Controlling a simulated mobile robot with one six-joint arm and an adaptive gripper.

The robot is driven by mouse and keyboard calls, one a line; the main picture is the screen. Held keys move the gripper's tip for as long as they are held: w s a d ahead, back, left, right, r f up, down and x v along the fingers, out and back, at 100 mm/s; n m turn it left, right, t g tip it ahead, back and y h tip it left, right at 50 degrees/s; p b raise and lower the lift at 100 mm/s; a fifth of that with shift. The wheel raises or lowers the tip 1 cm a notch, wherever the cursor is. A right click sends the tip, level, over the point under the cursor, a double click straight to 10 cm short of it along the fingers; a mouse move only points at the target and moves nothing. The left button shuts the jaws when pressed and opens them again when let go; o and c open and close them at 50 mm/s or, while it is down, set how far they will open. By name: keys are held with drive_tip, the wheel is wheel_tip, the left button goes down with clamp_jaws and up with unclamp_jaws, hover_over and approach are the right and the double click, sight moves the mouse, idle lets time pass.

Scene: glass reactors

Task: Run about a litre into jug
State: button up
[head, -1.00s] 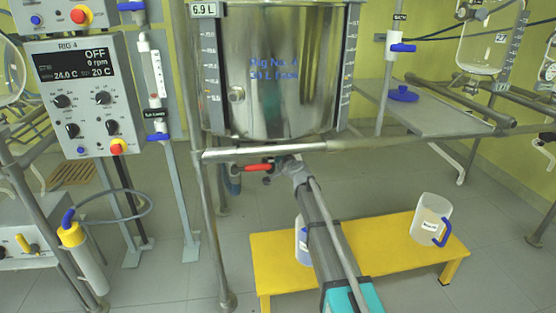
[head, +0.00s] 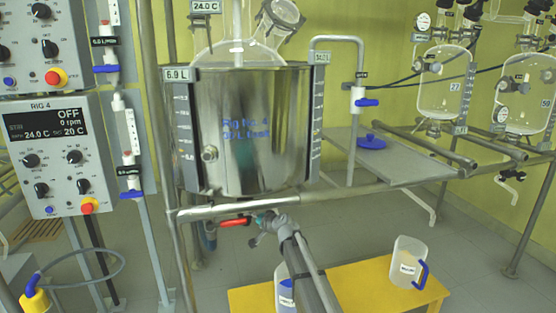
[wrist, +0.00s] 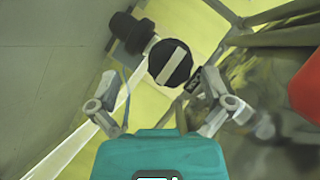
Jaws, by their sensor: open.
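The steel jacketed vessel (head: 245,125) marked Rig No. 4 hangs in its frame, with a 6.9 L tag at its upper left. A red lever handle (head: 235,222) points left beneath it. My gripper (head: 268,222) is open just right of this lever, under the vessel. In the wrist view my open fingers (wrist: 163,98) stand either side of a round black part with a grey bar (wrist: 171,62); contact cannot be told. A red shape (wrist: 306,90) lies at the right edge. A clear jug with a blue handle (head: 408,264) stands on the yellow bench (head: 362,283).
A second container with a blue lower part (head: 285,290) is partly hidden behind my arm. The Rig 4 control box (head: 55,155) reads OFF and 0 rpm. A grey shelf (head: 395,160) holds a blue lid (head: 371,141). Frame rails cross below the vessel.

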drive_tip(key=s+d+f+n+g+h+p, duration=0.1)
drive_tip(key=s+d+g+h+p, duration=0.2)
drive_tip(key=s+d, duration=0.75)
drive_tip(key=s+d+f+n+g+h+p, duration=0.1)
drive_tip(key=s+d+g+h+p, duration=0.2)
drive_tip(key=s+d, duration=0.75)
drive_tip(key=s+d+f+n+g+h+p, duration=0.25)
drive_tip(key=s+d+g, duration=0.2)
drive_tip(key=s, duration=1.15)
wheel_tip(320, 180, up, 39)
drive_tip(key=d+m+p, duration=0.1)
drive_tip(key=p, duration=3.6)
drive_tip(key=shift+d+f+h, duration=0.15)
drive_tip(key=shift+d+h, duration=0.05)
drive_tip(key=shift+h, duration=0.15)
